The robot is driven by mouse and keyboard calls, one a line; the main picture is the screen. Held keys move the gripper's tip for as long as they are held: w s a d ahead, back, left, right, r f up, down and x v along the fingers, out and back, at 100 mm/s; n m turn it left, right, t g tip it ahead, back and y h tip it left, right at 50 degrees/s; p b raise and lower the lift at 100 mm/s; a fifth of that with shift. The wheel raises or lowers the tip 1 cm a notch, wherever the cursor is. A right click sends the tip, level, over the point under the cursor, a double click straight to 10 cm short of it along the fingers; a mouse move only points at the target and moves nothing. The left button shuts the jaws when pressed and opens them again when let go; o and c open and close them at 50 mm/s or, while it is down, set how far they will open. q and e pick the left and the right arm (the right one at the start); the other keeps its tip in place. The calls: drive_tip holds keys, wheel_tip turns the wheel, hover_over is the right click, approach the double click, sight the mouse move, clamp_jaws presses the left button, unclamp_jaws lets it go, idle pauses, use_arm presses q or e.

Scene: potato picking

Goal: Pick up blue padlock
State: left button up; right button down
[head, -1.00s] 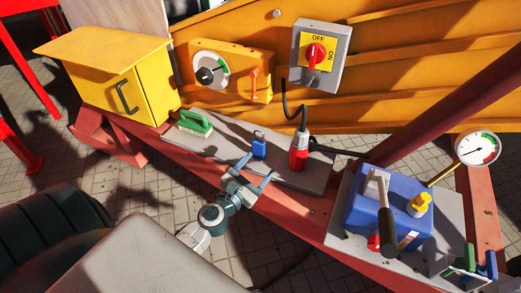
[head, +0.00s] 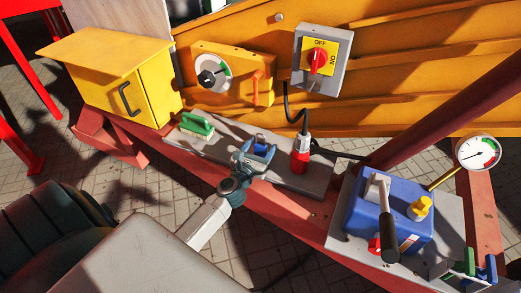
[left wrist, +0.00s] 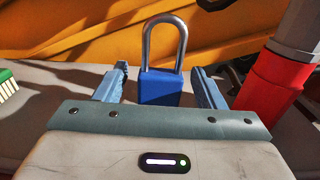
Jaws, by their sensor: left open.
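The blue padlock (head: 260,143) stands upright on the grey plate of the red beam in the head view. In the left wrist view, its blue body (left wrist: 160,89) and tall grey shackle show in the middle. My left gripper (head: 258,152) is open, with its two blue-grey fingers on either side of the padlock. In the left wrist view, the left gripper (left wrist: 160,72) shows a gap between each finger and the padlock. The padlock's lower edge is hidden by the gripper's front. My right gripper is not clearly seen.
A green brush (head: 197,125) lies left of the padlock. A red and white plug (head: 300,154) with a black cable stands close on the right. Behind are a gauge box (head: 232,75) and an orange panel. A blue pump unit (head: 388,212) stands farther right.

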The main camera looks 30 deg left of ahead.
use_arm(q)
drive_tip(key=shift+w+a, duration=0.15)
drive_tip(key=shift+w, duration=0.85)
drive_tip(key=c, duration=1.1)
